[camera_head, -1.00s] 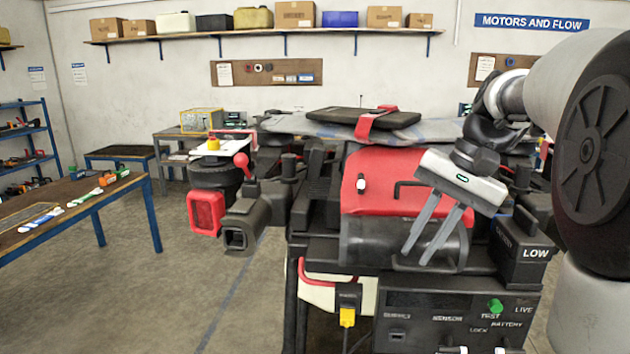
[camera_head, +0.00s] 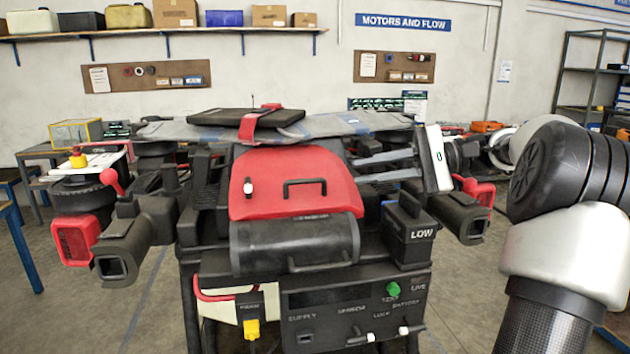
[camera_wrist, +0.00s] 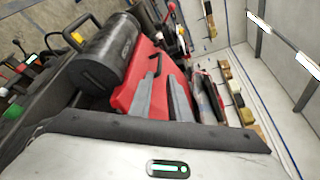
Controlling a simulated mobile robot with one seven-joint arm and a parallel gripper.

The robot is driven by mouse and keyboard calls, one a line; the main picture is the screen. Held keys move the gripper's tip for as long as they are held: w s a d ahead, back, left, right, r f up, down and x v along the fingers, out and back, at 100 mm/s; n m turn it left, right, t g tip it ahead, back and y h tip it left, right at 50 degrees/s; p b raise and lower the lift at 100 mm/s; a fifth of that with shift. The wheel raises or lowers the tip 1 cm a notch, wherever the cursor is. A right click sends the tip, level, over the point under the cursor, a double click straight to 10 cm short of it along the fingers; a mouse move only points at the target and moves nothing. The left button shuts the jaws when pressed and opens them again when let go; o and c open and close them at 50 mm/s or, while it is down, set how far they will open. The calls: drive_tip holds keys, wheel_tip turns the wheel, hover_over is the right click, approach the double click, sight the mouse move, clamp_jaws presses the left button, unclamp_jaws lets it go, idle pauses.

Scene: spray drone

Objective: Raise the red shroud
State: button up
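The red shroud (camera_head: 270,197) lies closed over the middle of the drone, sloping toward me. A black bar handle (camera_head: 305,187) is on its right half and a small white-topped black latch (camera_head: 248,187) on its left. My gripper (camera_head: 353,169) is to the right of the shroud, its two grey fingers pointing left, apart and with nothing between them. In the wrist view the fingers (camera_wrist: 160,95) lie in line with the red shroud (camera_wrist: 125,92) and its handle (camera_wrist: 156,65). I cannot tell how far the fingertips are from the shroud.
A black cylinder (camera_head: 293,245) sits just below the shroud. A black box marked LOW (camera_head: 408,232) stands at its right. A dark flat pad with a red strap (camera_head: 255,122) lies above the shroud. A control panel (camera_head: 350,305) is at the front.

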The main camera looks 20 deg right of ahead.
sight(312, 180)
drive_tip(key=x, duration=1.1)
drive_tip(key=shift+w+a+f, duration=0.1)
clamp_jaws()
